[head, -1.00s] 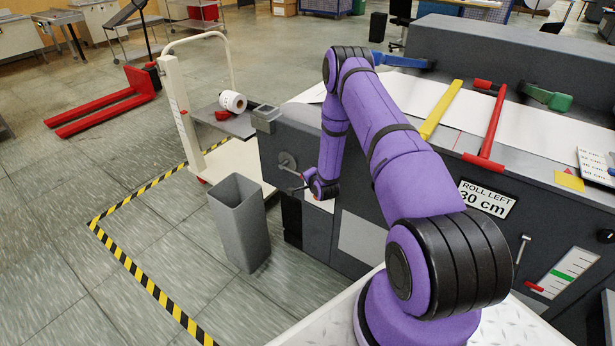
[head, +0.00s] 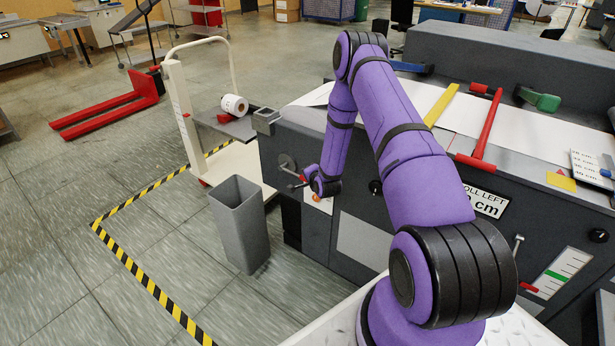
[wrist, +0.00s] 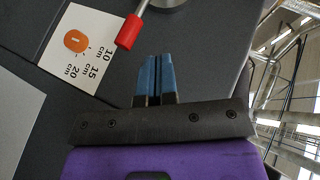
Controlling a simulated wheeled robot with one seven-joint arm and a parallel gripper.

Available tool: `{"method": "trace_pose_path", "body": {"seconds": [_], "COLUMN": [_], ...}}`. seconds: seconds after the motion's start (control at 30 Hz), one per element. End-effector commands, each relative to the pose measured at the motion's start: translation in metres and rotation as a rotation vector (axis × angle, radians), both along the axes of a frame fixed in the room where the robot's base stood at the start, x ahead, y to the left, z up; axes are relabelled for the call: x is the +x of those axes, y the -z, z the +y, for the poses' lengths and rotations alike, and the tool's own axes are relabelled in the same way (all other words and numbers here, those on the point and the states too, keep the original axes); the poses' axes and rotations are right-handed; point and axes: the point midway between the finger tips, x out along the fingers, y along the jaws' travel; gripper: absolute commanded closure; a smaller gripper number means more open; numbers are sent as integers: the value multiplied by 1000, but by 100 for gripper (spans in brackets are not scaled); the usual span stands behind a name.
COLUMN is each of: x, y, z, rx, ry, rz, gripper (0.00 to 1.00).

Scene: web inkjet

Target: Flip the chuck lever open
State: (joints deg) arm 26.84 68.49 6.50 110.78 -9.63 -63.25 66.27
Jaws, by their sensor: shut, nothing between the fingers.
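The chuck lever shows in the wrist view as a short metal arm with a red grip (wrist: 131,31), running up to a round metal hub (wrist: 170,2) at the top edge. In the head view the red grip (head: 303,178) shows beside my wrist, below the round chuck (head: 287,162) on the machine's dark end. My gripper's blue fingers (wrist: 154,58) are together and empty. Their tips are just below and right of the red grip in the wrist picture; a gap shows between them. In the head view my gripper (head: 294,186) is small and partly hidden.
A white plate (wrist: 88,72) with an orange knob (wrist: 75,41) and cm marks sits left of the lever in the wrist view. A grey bin (head: 240,225) stands before the machine (head: 365,240). A white trolley (head: 185,125) stands left; striped tape (head: 130,265) marks the floor.

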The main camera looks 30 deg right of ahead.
Motion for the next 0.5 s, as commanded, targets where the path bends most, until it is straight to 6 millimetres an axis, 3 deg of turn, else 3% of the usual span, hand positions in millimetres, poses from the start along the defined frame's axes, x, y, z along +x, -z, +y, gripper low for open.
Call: {"method": "trace_pose_path", "body": {"seconds": [0.2, 0.5], "x": [-35, -56], "y": [-14, -22], "z": [7, 11], "rx": [2, -1], "ry": [1, -1], "rz": [0, -2], "gripper": [100, 100]}}
